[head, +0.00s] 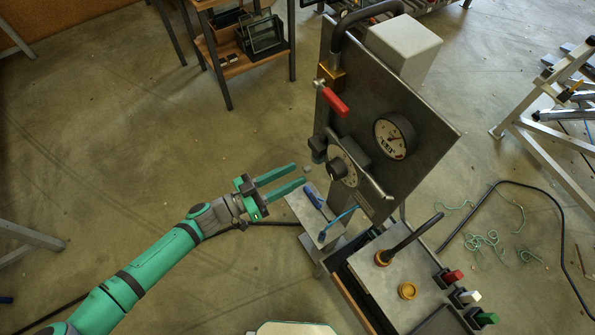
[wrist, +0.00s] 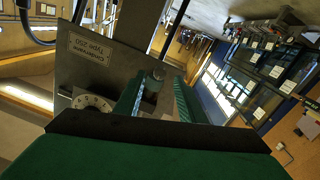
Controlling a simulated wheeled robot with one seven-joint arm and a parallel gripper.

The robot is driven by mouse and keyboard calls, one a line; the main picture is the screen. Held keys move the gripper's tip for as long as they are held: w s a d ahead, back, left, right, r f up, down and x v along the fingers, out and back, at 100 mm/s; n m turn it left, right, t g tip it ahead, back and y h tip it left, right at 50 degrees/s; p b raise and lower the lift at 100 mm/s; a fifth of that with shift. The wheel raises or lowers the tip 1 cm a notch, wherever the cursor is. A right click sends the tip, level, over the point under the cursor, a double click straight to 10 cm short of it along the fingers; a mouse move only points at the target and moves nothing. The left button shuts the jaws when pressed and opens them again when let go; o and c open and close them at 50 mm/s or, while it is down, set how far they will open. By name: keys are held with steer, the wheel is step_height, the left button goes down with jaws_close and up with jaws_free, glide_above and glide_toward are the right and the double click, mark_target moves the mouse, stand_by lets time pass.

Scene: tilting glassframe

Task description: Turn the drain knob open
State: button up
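A dark upright panel (head: 420,110) stands right of my gripper. At its left edge is a small black knob (head: 318,146); beside it is a round scaled dial with a dark knob (head: 337,169). No drain label is readable, so I cannot tell for sure which is the drain knob. My gripper (head: 299,174) is open and empty, its green fingers pointing at the panel's lower left, apart from it. In the wrist view a dark knob (wrist: 155,79) shows between the fingertips, beyond them; the scaled dial (wrist: 92,102) is to the left.
A red lever (head: 335,102) and a gauge (head: 394,136) are on the panel. Below, a small shelf (head: 307,212) holds blue-handled tools. A metal bench unit (head: 385,285) with coloured switches stands lower right.

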mark_target(307, 169)
steer(key=shift+x, duration=1.25)
steer(key=shift+c, duration=0.5)
jaws_close()
